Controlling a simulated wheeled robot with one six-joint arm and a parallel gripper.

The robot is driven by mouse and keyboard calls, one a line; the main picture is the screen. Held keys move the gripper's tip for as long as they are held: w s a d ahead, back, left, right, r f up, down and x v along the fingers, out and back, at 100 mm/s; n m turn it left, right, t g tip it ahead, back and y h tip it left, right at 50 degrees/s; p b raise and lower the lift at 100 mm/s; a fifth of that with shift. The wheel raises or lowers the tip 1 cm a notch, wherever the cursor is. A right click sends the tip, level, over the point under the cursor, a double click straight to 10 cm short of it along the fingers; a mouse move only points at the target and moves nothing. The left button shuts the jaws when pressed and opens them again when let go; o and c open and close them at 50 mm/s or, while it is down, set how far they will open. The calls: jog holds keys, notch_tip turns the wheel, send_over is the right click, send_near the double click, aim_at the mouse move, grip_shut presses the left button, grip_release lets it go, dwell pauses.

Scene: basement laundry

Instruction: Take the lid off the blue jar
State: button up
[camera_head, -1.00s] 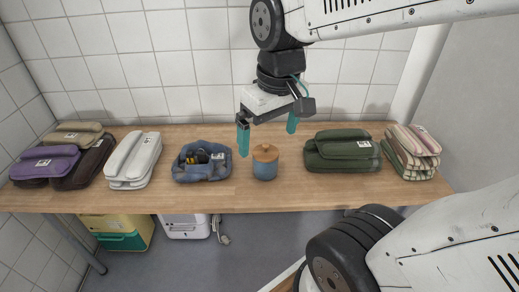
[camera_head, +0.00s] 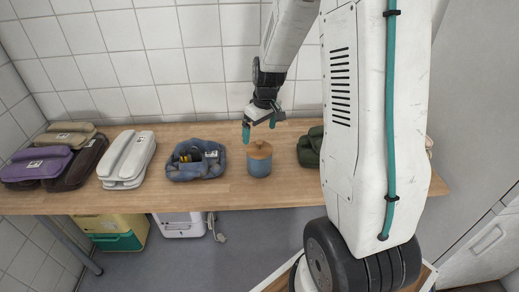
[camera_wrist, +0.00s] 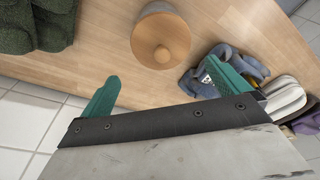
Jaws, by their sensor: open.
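The blue jar (camera_head: 259,169) stands upright on the wooden table (camera_head: 228,200) near its front edge. Its round wooden lid (camera_head: 260,150) with a small knob sits on top. In the wrist view the lid (camera_wrist: 160,42) shows from above, near the top middle, with only a strip of the jar's side beyond it. My gripper (camera_head: 259,128) is open and empty, with teal fingers. In the head view it appears just above the lid, apart from it. In the wrist view the lid lies beyond the gap between the fingers (camera_wrist: 170,90).
A blue-grey fabric basket (camera_head: 195,170) with small items stands left of the jar. A white folded bundle (camera_head: 127,160) and purple (camera_head: 38,165) bundles lie farther left. A green bundle (camera_head: 310,148) lies right, partly hidden by my arm. A tiled wall (camera_head: 130,60) rises behind.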

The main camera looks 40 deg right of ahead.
aim_at(259, 141)
jog(key=f, duration=0.5)
jog(key=shift+a+f, duration=0.2)
jog(key=shift+a, duration=0.05)
jog(key=shift+c, duration=0.3)
jog(key=c, duration=0.8)
